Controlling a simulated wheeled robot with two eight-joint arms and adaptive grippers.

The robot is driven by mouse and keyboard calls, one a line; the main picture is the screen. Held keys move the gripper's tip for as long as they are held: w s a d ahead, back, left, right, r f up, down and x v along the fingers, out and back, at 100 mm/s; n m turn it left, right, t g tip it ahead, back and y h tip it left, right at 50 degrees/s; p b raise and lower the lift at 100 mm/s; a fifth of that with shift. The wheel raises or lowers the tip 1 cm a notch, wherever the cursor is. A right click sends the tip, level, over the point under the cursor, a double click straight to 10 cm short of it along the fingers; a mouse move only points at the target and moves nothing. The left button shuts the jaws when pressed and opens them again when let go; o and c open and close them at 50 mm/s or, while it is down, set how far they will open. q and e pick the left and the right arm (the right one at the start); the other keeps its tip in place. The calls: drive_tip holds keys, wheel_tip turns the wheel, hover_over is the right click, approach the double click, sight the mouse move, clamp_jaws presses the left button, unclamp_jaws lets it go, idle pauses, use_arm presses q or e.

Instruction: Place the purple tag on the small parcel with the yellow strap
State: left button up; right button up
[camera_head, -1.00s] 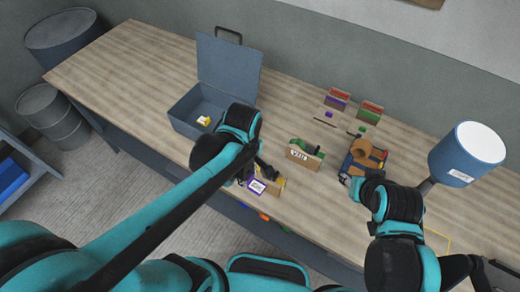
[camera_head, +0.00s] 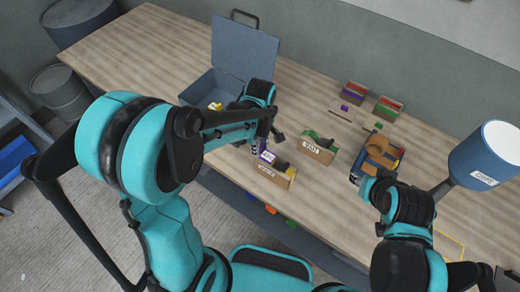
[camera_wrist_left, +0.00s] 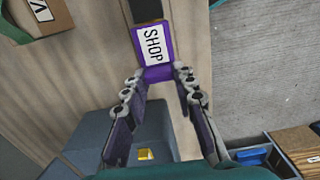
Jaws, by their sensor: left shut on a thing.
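My left gripper (camera_head: 262,148) is shut on the purple tag (camera_head: 267,157), near the front edge of the bench. The left wrist view shows the tag (camera_wrist_left: 154,48) between the fingertips (camera_wrist_left: 158,78), with a white face reading SHOP. The small tan parcel with yellow (camera_head: 276,176) stands just below the tag in the head view, its labelled front exposed. I cannot tell whether tag and parcel touch. My right gripper (camera_head: 364,186) is beside a blue and orange item, and its fingers are too small to read.
A parcel with green (camera_head: 317,150), labelled VAN, stands to the right. The blue-and-orange item (camera_head: 377,158) is beyond it. An open grey metal box (camera_head: 205,92) holds a yellow piece. Two small coloured boxes (camera_head: 388,108) stand at the back.

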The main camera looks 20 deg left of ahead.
use_arm(q)
drive_tip(key=shift+f, duration=0.85)
drive_tip(key=o, duration=0.8)
drive_tip(key=shift+f, duration=0.1)
